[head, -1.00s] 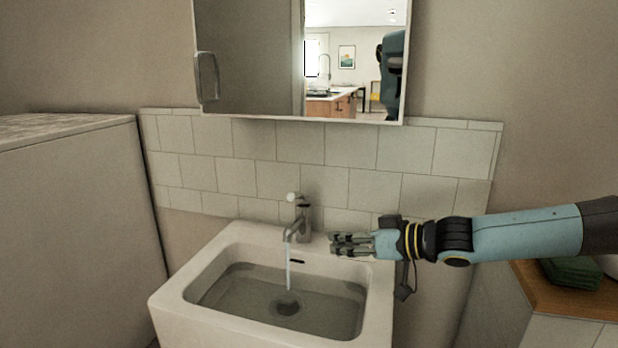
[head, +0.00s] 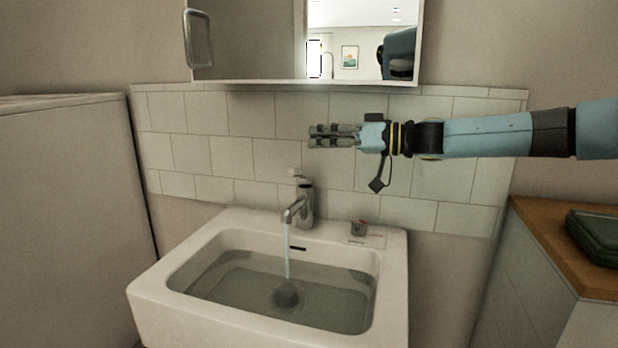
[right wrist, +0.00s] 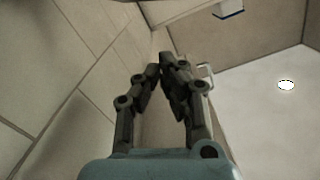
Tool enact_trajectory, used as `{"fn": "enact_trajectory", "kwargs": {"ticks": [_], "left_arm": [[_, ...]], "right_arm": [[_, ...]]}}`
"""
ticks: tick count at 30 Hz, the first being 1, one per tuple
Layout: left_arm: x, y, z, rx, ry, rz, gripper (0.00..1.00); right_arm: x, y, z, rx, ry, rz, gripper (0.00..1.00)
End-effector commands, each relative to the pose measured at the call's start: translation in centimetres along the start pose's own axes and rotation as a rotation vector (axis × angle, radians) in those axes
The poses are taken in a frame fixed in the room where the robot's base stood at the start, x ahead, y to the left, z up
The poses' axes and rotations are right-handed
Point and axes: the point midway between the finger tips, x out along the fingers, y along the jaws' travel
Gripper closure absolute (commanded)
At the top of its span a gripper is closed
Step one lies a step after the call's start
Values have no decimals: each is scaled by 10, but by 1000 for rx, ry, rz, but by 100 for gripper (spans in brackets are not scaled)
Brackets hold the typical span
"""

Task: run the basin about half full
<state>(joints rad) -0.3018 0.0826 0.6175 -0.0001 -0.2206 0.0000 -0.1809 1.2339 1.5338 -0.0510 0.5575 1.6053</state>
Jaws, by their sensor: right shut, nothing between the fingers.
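The white basin (head: 152,296) holds clear water (head: 325,302), its surface below the dark overflow slot (head: 297,248). The dark round drain (head: 287,294) shows through the water. The metal tap (head: 304,208) has its lever (head: 296,174) raised, and a thin stream (head: 287,255) falls from its spout into the water. My right gripper (head: 312,137) is shut and empty, in front of the tiles, above the tap and not touching it. In the right wrist view its fingers (right wrist: 160,68) are close together at the tips. My left gripper is out of view.
A mirror cabinet (head: 250,45) hangs above the tiles.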

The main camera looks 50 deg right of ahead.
Motion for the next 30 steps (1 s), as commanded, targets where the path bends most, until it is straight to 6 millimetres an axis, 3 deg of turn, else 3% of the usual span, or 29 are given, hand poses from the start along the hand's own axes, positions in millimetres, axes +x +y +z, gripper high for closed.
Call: {"fn": "enact_trajectory", "kwargs": {"ticks": [1,3,12,24,30], "left_arm": [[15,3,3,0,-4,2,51],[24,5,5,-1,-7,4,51],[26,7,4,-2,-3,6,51],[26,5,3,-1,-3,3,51],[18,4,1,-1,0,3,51]], "right_arm": [[8,3,6,-2,3,-2,100],[16,3,5,-3,5,1,100],[22,0,36,1,2,1,100],[23,0,38,-3,2,2,100],[23,-7,50,-120,2,8,100]]}}
